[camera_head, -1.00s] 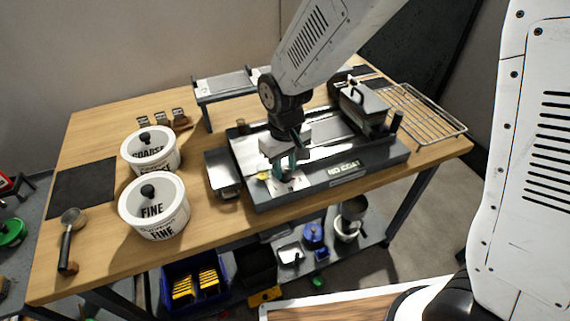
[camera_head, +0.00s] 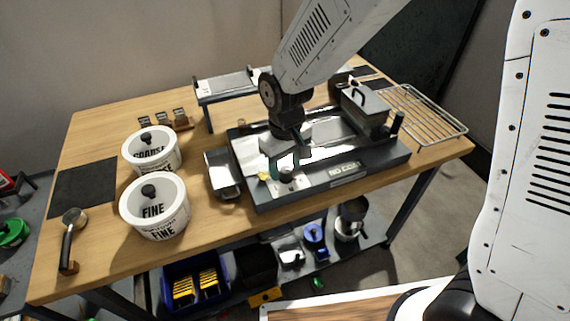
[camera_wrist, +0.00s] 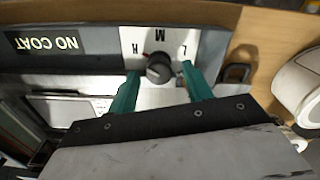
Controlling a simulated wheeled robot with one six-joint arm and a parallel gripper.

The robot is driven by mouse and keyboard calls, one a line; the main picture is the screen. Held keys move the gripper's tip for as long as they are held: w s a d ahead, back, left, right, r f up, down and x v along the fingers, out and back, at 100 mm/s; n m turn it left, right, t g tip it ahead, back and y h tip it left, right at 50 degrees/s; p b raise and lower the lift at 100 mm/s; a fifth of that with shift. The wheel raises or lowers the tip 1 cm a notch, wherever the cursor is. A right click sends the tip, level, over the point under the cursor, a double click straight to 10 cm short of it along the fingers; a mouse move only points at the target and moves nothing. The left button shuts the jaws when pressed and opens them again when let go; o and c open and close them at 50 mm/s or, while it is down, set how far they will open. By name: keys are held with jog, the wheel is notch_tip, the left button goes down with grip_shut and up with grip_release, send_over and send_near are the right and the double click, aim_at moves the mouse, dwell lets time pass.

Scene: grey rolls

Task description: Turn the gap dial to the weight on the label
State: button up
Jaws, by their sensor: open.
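The gap dial is a black round knob (camera_wrist: 159,68) on a pale plate marked H, M and L, upside down in the wrist view. In the head view the dial (camera_head: 287,173) sits at the front left of the dark grey coating machine (camera_head: 305,190). My gripper (camera_wrist: 160,72) is open, with one green finger on each side of the dial. I cannot tell whether either finger touches it.
White tubs marked COARSE (camera_head: 151,160) and FINE (camera_head: 156,217) stand left of a metal tray (camera_head: 222,173). A wire rack (camera_head: 428,116) lies at the right. A dark handle (camera_wrist: 236,72) shows beside the dial plate.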

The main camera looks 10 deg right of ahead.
aim_at(285, 169)
notch_tip(285, 169, up, 8)
jog(key=shift+f, duration=0.25)
dwell(0.4)
jog(key=s+d+r+m, duration=0.2)
jog(key=s+d+r, duration=0.2)
jog(key=s+d, duration=0.3)
jog(key=s+d+r+m+t, duration=0.1)
jog(key=s+d+r+m, duration=0.1)
jog(key=s+d+r, duration=0.2)
jog(key=s+d+r+m, duration=0.2)
jog(key=s+d+r, duration=0.2)
jog(key=s+d, duration=0.5)
jog(key=shift+s+d+r, duration=0.3)
jog(key=shift+d, duration=0.25)
